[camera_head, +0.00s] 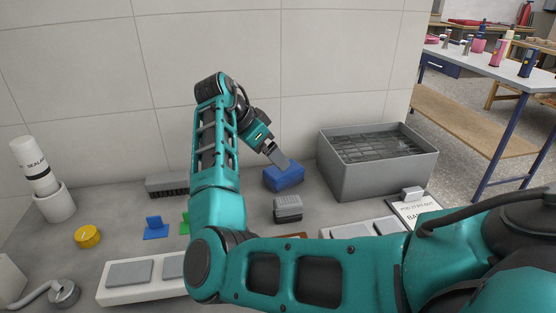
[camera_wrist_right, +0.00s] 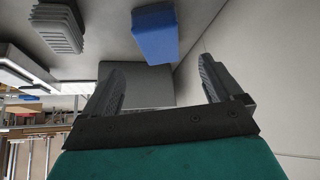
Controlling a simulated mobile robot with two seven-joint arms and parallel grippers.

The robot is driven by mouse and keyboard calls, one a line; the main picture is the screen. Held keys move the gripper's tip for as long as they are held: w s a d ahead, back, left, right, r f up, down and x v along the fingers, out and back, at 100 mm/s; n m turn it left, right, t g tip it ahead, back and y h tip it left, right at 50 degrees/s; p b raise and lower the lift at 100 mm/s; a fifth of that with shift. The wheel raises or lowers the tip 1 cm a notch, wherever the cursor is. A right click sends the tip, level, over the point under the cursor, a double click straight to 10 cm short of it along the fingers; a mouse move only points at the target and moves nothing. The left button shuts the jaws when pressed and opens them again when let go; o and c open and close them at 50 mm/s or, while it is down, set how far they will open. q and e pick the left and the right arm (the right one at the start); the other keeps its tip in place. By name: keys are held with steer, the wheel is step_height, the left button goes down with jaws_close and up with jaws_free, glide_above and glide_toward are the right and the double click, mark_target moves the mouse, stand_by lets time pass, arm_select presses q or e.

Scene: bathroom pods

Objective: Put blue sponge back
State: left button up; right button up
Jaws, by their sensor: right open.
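The blue sponge (camera_head: 284,177) lies on the grey counter near the back wall, left of the grey crate. It also shows in the right wrist view (camera_wrist_right: 155,34), at the top, beyond the fingertips. My right gripper (camera_head: 279,160) is at the sponge's upper left in the head view, and its fingers partly overlap the sponge there. In the right wrist view the gripper (camera_wrist_right: 160,66) is open, with nothing between its fingers. I cannot tell whether a finger touches the sponge. My left gripper is not in view.
A grey ribbed block (camera_head: 288,208) stands in front of the sponge. The grey crate (camera_head: 368,176) is at right. A dark brush (camera_head: 167,185), a blue piece (camera_head: 155,228) and a yellow disc (camera_head: 88,236) are at left. My right arm hides part of the counter.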

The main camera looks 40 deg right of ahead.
steer(key=shift+v, duration=2.15)
steer(key=shift+f, duration=0.1)
